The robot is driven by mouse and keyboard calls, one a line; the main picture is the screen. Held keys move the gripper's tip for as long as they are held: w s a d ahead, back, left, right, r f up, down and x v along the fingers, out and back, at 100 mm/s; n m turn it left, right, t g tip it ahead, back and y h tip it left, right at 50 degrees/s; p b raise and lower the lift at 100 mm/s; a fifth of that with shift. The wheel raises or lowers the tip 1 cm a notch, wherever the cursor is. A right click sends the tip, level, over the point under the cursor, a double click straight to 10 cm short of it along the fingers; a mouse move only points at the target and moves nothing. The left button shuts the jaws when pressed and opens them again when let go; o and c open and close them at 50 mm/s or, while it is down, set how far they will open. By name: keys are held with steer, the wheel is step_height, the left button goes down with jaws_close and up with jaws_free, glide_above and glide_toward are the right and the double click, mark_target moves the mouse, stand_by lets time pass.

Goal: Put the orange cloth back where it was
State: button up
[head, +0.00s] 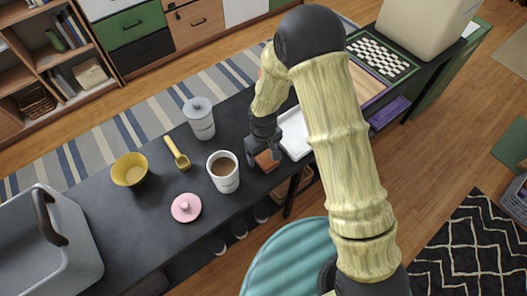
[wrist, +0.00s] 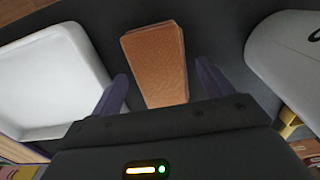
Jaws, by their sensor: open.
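The orange cloth (wrist: 155,62) is a folded, textured rectangle lying on the dark table top. In the wrist view it lies just beyond and between my two fingers. In the head view only part of the orange cloth (head: 267,160) shows beneath my gripper (head: 263,155). In the wrist view my gripper (wrist: 160,92) is open, with one finger on each side of the cloth's near end. I cannot tell whether the fingers touch it. The cloth's nearest edge is hidden by the gripper body.
A white tray (head: 296,134) lies close on the right, and a white mug (head: 223,172) of brown liquid stands close on the left.

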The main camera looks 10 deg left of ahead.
mark_target(266, 154)
step_height(266, 154, up, 12)
stand_by(0.6)
steer(key=shift+r, duration=0.1)
stand_by(0.4)
steer(key=s+d+r+m+t, duration=0.1)
steer(key=s+d+r+m, duration=0.1)
steer(key=d, duration=0.6)
steer(key=s+d+r+m, duration=0.2)
steer(key=d+r+m, duration=0.2)
steer(key=d, duration=0.5)
steer(key=s+d+r+m+t, duration=0.1)
steer(key=s+d+r+m, duration=0.2)
steer(key=d, duration=0.5)
steer(key=shift+d+m+t, duration=0.3)
steer(key=shift+m, duration=0.2)
